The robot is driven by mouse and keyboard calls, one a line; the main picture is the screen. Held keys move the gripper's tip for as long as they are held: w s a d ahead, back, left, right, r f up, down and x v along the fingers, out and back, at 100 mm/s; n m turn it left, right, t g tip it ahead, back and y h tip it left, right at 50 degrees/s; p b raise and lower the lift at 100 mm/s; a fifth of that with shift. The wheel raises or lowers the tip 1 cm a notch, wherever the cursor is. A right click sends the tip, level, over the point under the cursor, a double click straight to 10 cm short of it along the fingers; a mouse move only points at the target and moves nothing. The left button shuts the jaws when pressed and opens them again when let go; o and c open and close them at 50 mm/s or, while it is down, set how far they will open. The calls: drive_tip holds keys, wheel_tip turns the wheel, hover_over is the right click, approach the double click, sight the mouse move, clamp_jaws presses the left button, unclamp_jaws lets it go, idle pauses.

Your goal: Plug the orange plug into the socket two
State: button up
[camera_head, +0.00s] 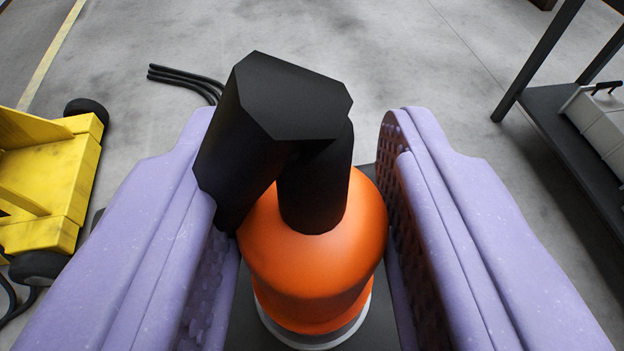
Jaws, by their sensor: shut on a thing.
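The orange plug (312,262) is in the lower middle of the head camera view, with a black angled handle (285,100) on top and a pale grey ring at its lower end. My gripper (300,165) has two purple padded fingers, one on each side of the plug. The gripper is shut on the plug, and the left finger meets the black handle. Below the plug is a dark grey flat surface, mostly hidden. I cannot tell whether the plug touches it. No socket marked two can be made out.
A yellow wheeled cart (50,180) stands at the left. A dark shelf rack (560,110) with a light grey box (600,125) is at the right. Black cables (185,78) lie behind the handle. The grey concrete floor (400,50) at the top is mostly clear.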

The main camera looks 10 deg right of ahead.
drive_tip(key=shift+s+d+r+p, duration=0.15)
drive_tip(key=shift+r+p, duration=0.05)
drive_tip(key=shift+r, duration=0.4)
drive_tip(key=shift+s+d+r+p, duration=0.15)
drive_tip(key=shift+r+p, duration=0.05)
drive_tip(key=shift+r, duration=0.35)
drive_tip(key=s+d+b, duration=0.4)
drive_tip(key=s+d, duration=0.3)
drive_tip(key=s, duration=0.3)
drive_tip(key=shift+s+d+r, duration=0.15)
drive_tip(key=shift+s+d, duration=0.2)
drive_tip(key=shift+d, duration=0.05)
